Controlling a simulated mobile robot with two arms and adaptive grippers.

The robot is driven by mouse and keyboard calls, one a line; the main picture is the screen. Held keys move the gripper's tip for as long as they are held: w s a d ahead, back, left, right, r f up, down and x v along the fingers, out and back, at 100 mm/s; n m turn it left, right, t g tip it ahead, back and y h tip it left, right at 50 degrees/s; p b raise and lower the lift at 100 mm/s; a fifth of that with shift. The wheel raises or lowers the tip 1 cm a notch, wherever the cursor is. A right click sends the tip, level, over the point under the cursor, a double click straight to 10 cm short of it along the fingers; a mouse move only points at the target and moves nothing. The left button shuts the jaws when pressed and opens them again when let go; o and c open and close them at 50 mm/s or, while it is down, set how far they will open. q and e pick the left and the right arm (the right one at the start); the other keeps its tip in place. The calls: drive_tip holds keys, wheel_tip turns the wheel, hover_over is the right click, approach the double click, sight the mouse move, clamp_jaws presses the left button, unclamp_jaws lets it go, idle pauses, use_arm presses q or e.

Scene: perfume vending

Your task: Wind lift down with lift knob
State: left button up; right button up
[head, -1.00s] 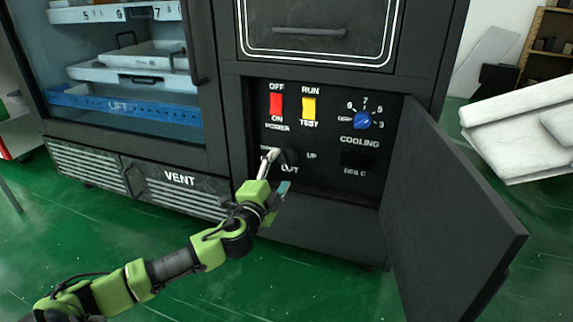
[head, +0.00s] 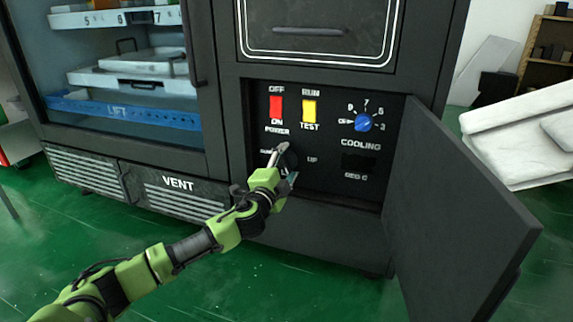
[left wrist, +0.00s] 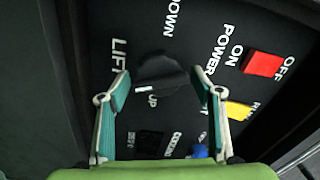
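The lift knob is a round black knob (left wrist: 165,70) in the left wrist view, with a short white mark at its lower left edge, near the UP label. The DOWN label lies on its far side. In the head view the knob is mostly hidden behind my left gripper (head: 284,164). In the left wrist view my left gripper (left wrist: 160,82) is open, its two teal-padded fingers on either side of the knob. I cannot tell whether they touch it. The lift (head: 125,113) is a blue tray low inside the glass-fronted cabinet. My right gripper is not in view.
A red power switch (head: 276,109), a yellow run/test switch (head: 309,111) and a blue cooling dial (head: 362,122) sit on the same recessed panel. The panel's dark door (head: 460,210) stands open on the right. Green floor (head: 235,285) is clear in front.

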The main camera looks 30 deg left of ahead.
use_arm(q)
drive_tip(key=c, duration=0.7)
drive_tip(key=shift+o, duration=0.2)
drive_tip(key=shift+n, duration=0.3)
